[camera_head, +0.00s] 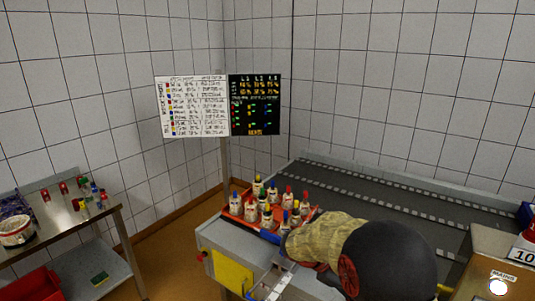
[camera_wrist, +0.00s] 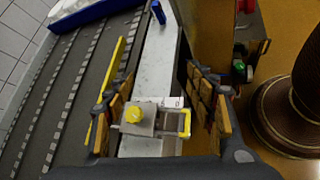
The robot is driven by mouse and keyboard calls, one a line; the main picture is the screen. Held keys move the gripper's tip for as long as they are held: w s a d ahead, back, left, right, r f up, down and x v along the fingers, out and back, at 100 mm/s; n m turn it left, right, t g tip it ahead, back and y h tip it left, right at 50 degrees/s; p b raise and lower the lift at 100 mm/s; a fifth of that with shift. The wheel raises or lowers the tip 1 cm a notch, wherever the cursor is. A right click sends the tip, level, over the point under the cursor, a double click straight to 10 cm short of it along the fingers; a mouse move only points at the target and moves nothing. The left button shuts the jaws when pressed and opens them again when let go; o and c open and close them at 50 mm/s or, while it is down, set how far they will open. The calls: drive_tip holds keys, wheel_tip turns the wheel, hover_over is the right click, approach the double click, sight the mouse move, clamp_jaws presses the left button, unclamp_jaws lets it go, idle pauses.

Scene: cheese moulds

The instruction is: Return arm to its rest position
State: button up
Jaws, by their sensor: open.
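My gripper (camera_wrist: 160,92) is open, with its tan-padded fingers apart at the left and right of the wrist view. A small metal piece with a yellow knob (camera_wrist: 134,114) and a yellow bracket shows in the gap between the fingers. It appears to lie below them, and I cannot tell its exact distance. In the head view my arm, with a tan sleeve and a black rounded part, fills the lower right in front of the conveyor. My fingers cannot be made out there.
A red crate of several bottles with coloured caps (camera_head: 264,209) stands by the conveyor (camera_head: 400,196). A metal side table (camera_head: 75,235) with small coloured items is at left. A white and black board (camera_head: 218,105) stands behind. A box marked MAINS (camera_head: 503,277) is at right.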

drive_tip(key=s+a+r+m+t+y, duration=0.2)
drive_tip(key=s+a+r+m+y, duration=0.1)
drive_tip(key=s, duration=0.5)
drive_tip(key=s+a+r+m+t+y, duration=0.3)
drive_tip(key=s+r, duration=0.3)
drive_tip(key=s, duration=0.3)
drive_tip(key=s+a+r+m+t+y, duration=0.2)
drive_tip(key=s+a+r+m+y, duration=0.2)
drive_tip(key=s, duration=0.4)
drive_tip(key=shift+s+a+r+m+y, duration=0.15)
drive_tip(key=shift+s+a+m+y, duration=0.2)
drive_tip(key=shift+m+y, duration=0.25)
drive_tip(key=shift+c, duration=1.1)
